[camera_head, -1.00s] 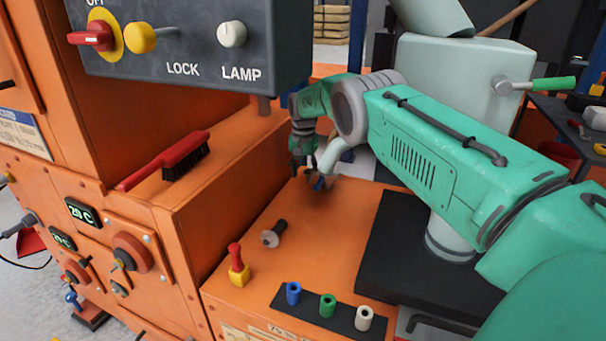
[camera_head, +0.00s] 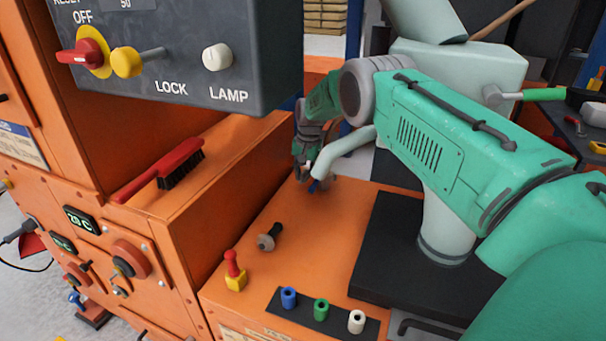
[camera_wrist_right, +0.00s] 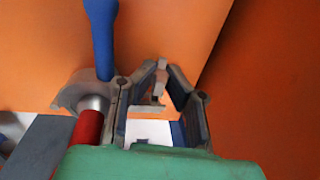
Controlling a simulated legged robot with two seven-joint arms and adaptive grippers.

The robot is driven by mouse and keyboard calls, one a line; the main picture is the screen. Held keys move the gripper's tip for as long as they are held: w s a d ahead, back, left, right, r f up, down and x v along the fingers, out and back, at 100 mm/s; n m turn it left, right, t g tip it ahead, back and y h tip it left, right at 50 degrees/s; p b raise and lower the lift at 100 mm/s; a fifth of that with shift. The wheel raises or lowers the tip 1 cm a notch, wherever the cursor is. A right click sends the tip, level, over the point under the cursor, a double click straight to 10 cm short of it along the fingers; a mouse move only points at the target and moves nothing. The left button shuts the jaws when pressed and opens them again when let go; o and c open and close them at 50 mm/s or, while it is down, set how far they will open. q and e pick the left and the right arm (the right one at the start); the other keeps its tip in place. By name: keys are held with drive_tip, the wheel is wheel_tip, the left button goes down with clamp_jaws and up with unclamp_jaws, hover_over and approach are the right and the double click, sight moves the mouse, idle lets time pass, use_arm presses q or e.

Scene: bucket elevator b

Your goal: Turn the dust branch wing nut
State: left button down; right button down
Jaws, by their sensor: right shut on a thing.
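My right gripper (camera_head: 311,180) is at the end of the pale pipe branch (camera_head: 343,150), over the far part of the orange deck. In the right wrist view, the fingertips (camera_wrist_right: 160,80) close on a small grey piece (camera_wrist_right: 157,92), which seems to be the wing nut. The fingers hide most of it. A grey winged fitting with a blue bar (camera_wrist_right: 102,40) and a red cylinder (camera_wrist_right: 87,127) stands left of the fingers. My left gripper is not in view.
The orange deck (camera_head: 300,235) carries a dark bolt-like piece (camera_head: 270,236), a red-and-yellow knob (camera_head: 235,272) and a strip with blue, green and white sockets. A red brush (camera_head: 165,168) lies on the ledge at left. A control panel (camera_head: 180,70) overhangs it.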

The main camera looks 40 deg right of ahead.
drive_tip(key=shift+w+a+r, duration=0.2)
drive_tip(key=shift+a, duration=0.05)
drive_tip(key=c, duration=1.4)
unclamp_jaws()
drive_tip(key=shift+a+r, duration=0.1)
drive_tip(key=shift+r, duration=0.05)
drive_tip(key=shift+s, duration=0.1)
drive_tip(key=shift+d+r, duration=0.2)
drive_tip(key=shift+r, duration=0.15)
drive_tip(key=r, duration=0.7)
drive_tip(key=s+r, duration=0.1)
drive_tip(key=r, duration=0.3)
drive_tip(key=shift+s+d, duration=0.1)
drive_tip(key=shift+d, duration=0.1)
drive_tip(key=shift+a, duration=0.1)
